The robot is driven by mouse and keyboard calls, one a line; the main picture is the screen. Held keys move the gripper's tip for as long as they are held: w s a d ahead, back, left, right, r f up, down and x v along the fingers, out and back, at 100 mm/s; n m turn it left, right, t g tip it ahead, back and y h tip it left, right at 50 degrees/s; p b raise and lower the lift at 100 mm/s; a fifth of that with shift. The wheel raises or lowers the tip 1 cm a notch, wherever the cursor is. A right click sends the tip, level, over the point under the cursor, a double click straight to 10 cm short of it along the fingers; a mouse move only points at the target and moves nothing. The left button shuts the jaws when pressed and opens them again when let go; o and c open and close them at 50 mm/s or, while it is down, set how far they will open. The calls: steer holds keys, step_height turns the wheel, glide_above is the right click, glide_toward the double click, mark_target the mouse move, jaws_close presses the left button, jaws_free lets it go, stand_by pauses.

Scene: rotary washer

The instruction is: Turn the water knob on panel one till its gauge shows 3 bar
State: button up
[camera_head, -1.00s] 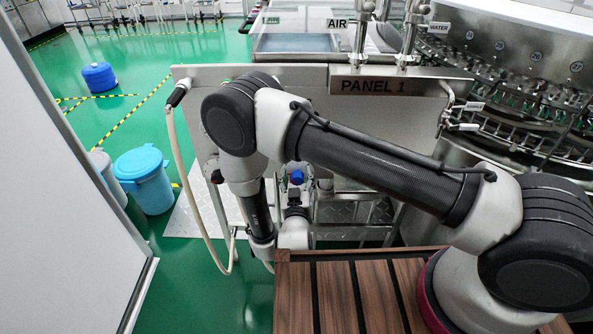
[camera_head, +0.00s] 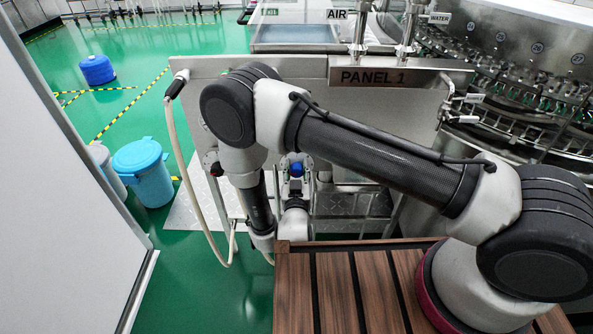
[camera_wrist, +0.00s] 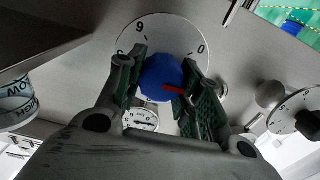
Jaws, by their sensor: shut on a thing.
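In the wrist view, a round blue knob (camera_wrist: 160,77) with a red pointer sits between the fingers of my gripper (camera_wrist: 163,84). The fingers are shut on the knob, one on each side. The red pointer points right and slightly down in that view. Behind it is a white dial plate (camera_wrist: 144,32) with numerals, among them a 0. A small white gauge (camera_wrist: 140,118) is just below the knob, partly framed by my gripper; its reading is too small to tell. In the head view, the panel (camera_head: 300,100) carries the PANEL 1 sign (camera_head: 373,77). My arm covers part of it.
A second dial with a dark knob (camera_wrist: 307,123) is at the right of the wrist view. In the head view, a pale hose (camera_head: 180,150) hangs at the panel's left edge. A blue bin (camera_head: 143,170) stands left on the green floor. A brown slatted deck (camera_head: 340,290) is in front.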

steer(key=m, duration=0.4)
steer(key=shift+d, duration=0.1)
steer(key=m, duration=0.4)
steer(key=shift+d+f+m, duration=0.1)
steer(key=shift+m, duration=0.3)
steer(key=m, duration=0.4)
steer(key=shift+f+m, duration=0.1)
steer(key=shift+m, duration=0.2)
steer(key=m, duration=0.4)
steer(key=shift+d+f+m, duration=0.1)
steer(key=shift+m, duration=0.2)
steer(key=o, duration=1)
steer(key=shift+o, duration=0.2)
